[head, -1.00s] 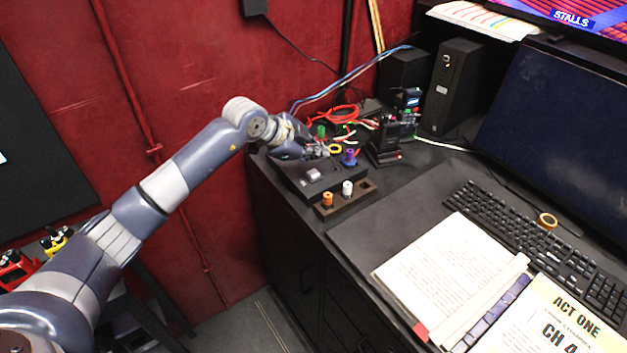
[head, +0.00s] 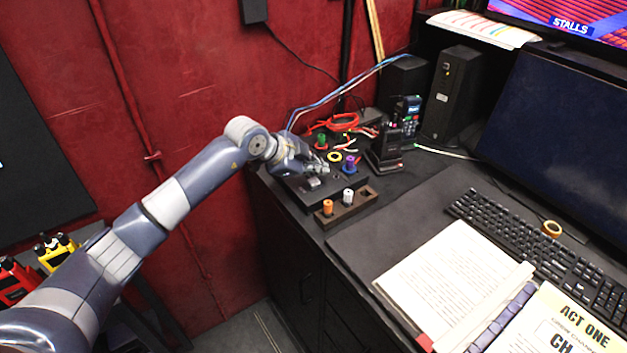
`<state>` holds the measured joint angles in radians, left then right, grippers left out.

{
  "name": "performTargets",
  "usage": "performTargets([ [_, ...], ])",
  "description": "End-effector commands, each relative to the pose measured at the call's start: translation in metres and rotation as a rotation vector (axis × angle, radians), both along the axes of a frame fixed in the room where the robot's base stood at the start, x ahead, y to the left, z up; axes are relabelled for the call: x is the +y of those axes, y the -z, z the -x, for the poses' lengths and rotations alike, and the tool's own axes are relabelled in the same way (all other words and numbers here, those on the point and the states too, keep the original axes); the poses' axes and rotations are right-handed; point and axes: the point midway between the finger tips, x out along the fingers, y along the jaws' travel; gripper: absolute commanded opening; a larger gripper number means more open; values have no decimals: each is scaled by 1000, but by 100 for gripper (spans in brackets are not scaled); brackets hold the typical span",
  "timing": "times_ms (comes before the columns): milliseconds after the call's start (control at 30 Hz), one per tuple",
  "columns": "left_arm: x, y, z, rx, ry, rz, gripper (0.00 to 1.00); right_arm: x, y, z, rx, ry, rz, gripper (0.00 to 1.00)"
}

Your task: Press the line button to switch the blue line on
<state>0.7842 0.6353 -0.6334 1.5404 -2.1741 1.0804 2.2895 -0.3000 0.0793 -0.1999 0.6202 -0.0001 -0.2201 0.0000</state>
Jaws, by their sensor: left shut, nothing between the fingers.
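A low black box (head: 330,191) lies near the left end of the black desk. A small light grey block (head: 314,183), which looks like a button, sits on its top; I cannot read a label or see a lit blue line. My left gripper (head: 321,169) reaches in from the left over the back of the box. It is shut and empty, with its fingertips just behind the grey block in the picture. I cannot tell whether they touch the box. My right gripper is not in view.
A dark holder (head: 347,206) with an orange peg (head: 327,207) and a white peg (head: 348,195) stands in front of the box. Green, yellow and purple pieces, red cable and a radio in a charger (head: 386,150) crowd behind and right. An open script (head: 450,280) lies nearer.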

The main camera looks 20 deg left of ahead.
Motion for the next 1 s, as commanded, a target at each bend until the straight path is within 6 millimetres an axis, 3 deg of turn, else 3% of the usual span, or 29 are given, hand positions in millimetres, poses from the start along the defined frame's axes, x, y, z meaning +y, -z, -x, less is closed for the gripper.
performTargets([
  [1000, 0, 8, 0, -1, 0, 1, 0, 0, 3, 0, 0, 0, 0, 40],
])
